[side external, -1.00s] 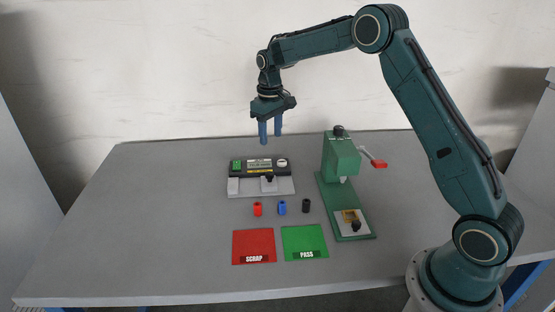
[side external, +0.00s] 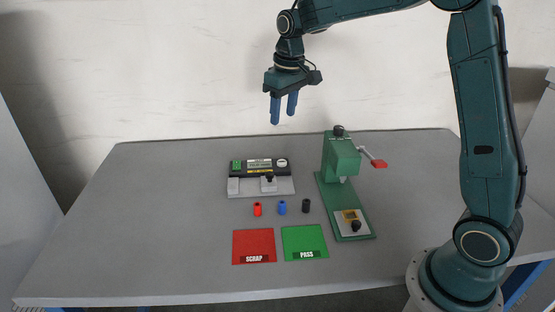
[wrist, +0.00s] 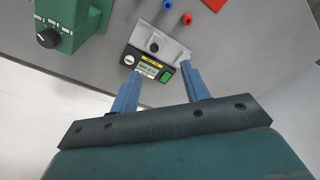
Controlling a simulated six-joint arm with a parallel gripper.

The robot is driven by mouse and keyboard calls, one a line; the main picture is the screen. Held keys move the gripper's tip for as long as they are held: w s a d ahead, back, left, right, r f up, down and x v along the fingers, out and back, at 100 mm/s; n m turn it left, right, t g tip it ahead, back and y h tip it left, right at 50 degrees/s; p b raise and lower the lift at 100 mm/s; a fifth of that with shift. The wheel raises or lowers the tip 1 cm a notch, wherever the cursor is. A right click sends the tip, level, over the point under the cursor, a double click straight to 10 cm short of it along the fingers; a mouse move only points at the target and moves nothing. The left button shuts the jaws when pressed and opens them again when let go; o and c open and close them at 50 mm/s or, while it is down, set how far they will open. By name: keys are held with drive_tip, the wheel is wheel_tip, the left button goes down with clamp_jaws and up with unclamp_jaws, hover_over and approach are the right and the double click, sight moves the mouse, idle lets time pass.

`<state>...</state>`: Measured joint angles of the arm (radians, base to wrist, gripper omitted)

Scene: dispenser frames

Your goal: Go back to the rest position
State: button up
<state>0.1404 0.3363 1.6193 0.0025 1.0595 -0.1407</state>
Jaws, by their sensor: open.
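My gripper (side external: 284,108) is open and empty, high above the back of the table with its blue fingers pointing down. In the wrist view the two fingers of my gripper (wrist: 160,85) stand apart with nothing between them touching. Below it lies the black and grey gauge device (side external: 246,168) with a small display. The device also shows in the wrist view (wrist: 175,47).
A red, a blue and a black cylinder (side external: 306,206) stand in front of the device. A green press (side external: 327,188) with a red handle is at the right. The red SCRAP mat (side external: 254,240) and green PASS mat (side external: 304,237) lie at the front.

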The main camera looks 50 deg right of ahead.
drive_tip(key=s+a+r+t, duration=0.1)
drive_tip(key=s+a+r, duration=0.1)
drive_tip(key=s, duration=0.5)
drive_tip(key=s+a+r+t, duration=0.1)
drive_tip(key=s+a+r, duration=0.1)
drive_tip(key=s, duration=0.5)
drive_tip(key=s+a+r+t, duration=0.1)
drive_tip(key=s+a+r, duration=0.15)
drive_tip(key=s, duration=0.45)
drive_tip(key=s+f+t, duration=0.1)
drive_tip(key=s+f, duration=0.1)
drive_tip(key=s, duration=0.6)
drive_tip(key=shift+f, duration=0.4)
